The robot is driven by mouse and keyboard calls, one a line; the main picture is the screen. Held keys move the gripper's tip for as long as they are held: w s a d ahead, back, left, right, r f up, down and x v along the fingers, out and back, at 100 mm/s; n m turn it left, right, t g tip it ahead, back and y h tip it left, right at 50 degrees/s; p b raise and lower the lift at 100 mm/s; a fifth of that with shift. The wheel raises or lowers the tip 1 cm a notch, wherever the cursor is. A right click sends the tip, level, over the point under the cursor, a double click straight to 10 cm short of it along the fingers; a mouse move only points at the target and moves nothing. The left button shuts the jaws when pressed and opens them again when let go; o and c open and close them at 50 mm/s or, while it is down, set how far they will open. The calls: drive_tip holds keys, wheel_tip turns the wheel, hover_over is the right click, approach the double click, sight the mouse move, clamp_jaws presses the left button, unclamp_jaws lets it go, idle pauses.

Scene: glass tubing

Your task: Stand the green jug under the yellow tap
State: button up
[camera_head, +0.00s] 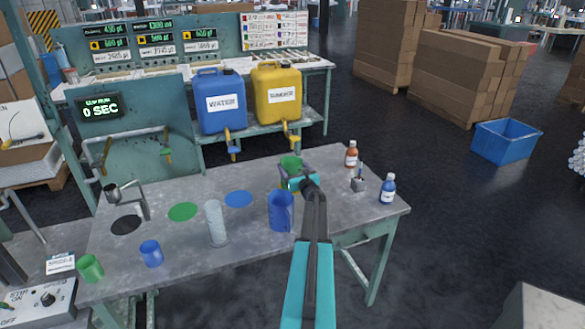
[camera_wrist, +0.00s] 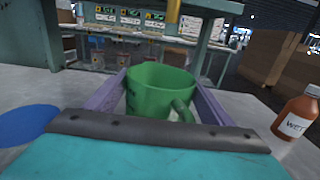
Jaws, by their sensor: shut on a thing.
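The green jug (camera_head: 289,162) is upright near the back edge of the workbench. My gripper (camera_head: 293,172) is shut on it, with a purple finger on each side. In the wrist view the jug (camera_wrist: 157,92) sits between the fingers, its handle toward the right finger. The yellow tap (camera_head: 293,140) hangs from the yellow canister (camera_head: 277,92), just behind and above the jug in the head view. A yellow upright piece (camera_wrist: 173,13) shows beyond the jug's rim in the wrist view. The jug's base is hidden, so I cannot tell whether it touches the bench.
A blue jug (camera_head: 280,212) and a pale cylinder (camera_head: 216,224) stand nearer on the bench. A brown bottle (camera_head: 351,155), a small grey holder (camera_head: 359,184) and a blue bottle (camera_head: 388,189) stand to the right. The blue tap (camera_head: 233,151) hangs to the left.

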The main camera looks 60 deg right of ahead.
sight(295, 171)
drive_tip(key=shift+f, duration=0.15)
drive_tip(key=o, duration=1.5)
drive_tip(key=shift+c, duration=0.2)
drive_tip(key=shift+r, duration=0.2)
drive_tip(key=shift+b+v, duration=1.1)
drive_tip(key=shift+v, duration=1.65)
drive_tip(key=shift+b+v, duration=0.3)
drive_tip(key=shift+v, duration=0.7)
drive_tip(key=shift+s, duration=0.1)
